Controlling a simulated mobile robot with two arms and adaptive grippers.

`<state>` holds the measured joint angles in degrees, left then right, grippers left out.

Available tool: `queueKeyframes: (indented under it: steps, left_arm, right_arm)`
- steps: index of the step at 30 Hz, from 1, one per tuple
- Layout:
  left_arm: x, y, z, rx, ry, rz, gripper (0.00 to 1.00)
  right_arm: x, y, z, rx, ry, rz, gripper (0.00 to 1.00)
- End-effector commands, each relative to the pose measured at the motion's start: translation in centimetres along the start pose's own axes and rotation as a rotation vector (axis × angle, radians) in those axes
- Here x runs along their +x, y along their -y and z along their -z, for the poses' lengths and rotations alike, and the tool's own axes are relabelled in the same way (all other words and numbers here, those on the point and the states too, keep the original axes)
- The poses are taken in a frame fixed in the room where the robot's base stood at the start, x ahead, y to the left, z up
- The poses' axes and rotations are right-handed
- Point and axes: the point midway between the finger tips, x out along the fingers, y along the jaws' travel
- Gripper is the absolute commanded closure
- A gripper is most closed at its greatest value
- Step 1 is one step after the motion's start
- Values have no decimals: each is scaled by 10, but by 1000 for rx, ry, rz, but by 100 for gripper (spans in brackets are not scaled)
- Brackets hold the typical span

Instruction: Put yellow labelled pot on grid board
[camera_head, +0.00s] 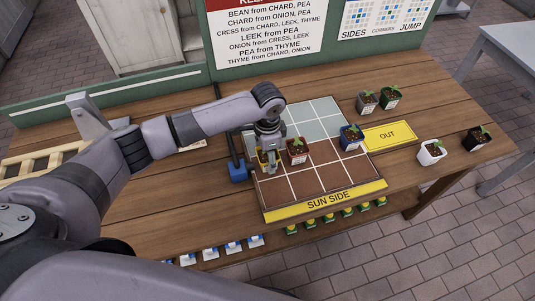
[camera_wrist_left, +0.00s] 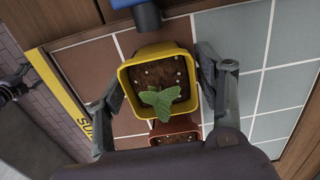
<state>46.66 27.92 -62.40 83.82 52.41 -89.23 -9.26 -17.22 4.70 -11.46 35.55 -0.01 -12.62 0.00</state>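The yellow pot (camera_head: 264,158) with a green seedling is at the left column of the grid board (camera_head: 330,177), mostly covered by my left gripper (camera_head: 268,149) in the head view. In the left wrist view the yellow pot (camera_wrist_left: 157,82) sits between the two fingers of my left gripper (camera_wrist_left: 163,88), which close on its opposite sides. It looks upright over the board; I cannot tell whether its base touches the board. Its label is not visible.
A brown-red pot (camera_head: 297,150) stands close right of the yellow pot. A blue pot (camera_head: 351,137) stands on the board's right side. Grey, green, white and black pots stand beyond, around the yellow OUT mat (camera_head: 390,136).

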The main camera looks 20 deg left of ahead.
Motion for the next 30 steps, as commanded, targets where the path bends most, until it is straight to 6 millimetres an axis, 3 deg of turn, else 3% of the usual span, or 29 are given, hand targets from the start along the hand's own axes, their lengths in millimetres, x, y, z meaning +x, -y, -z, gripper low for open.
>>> queueKeyframes:
  steps: [14, 30]
  left_arm:
    - [-10, 1, 0, 0, -1, 1, 31]
    - [-110, 1, 1, -1, -2, 1, 31]
  right_arm:
    - [1, 0, 0, 1, 0, -1, 32]
    - [12, 2, -1, 2, -1, 2, 32]
